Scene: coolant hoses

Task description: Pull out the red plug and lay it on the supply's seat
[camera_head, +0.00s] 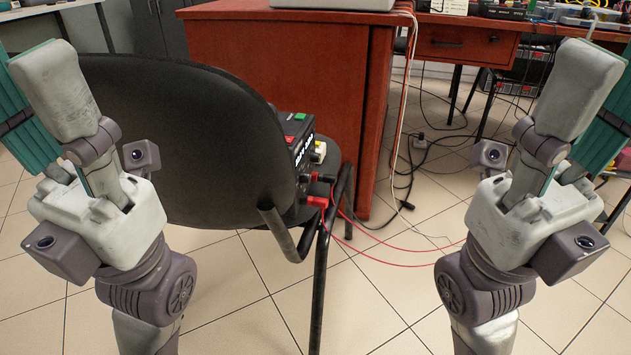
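The black supply box (306,150), with white lettering and a red and a green patch on top, stands on the chair's seat (329,160), mostly hidden by the backrest. A red plug (317,202) sits at the box's lower front. A second, darker red plug (323,178) is just above it. Thin red leads (385,261) run from there toward the right. My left gripper (35,95) is at the left edge, fingers up, apparently open and empty, away from the plugs. My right gripper (595,95) is raised likewise at the right edge, apparently open and empty.
The dark chair backrest (185,140) stands between my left arm and the box; its metal frame (322,265) rises close by the plugs. A reddish wooden desk (275,55) is behind. Cables (408,150) hang and lie on the floor. Tiled floor (390,300) between my arms is mostly clear.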

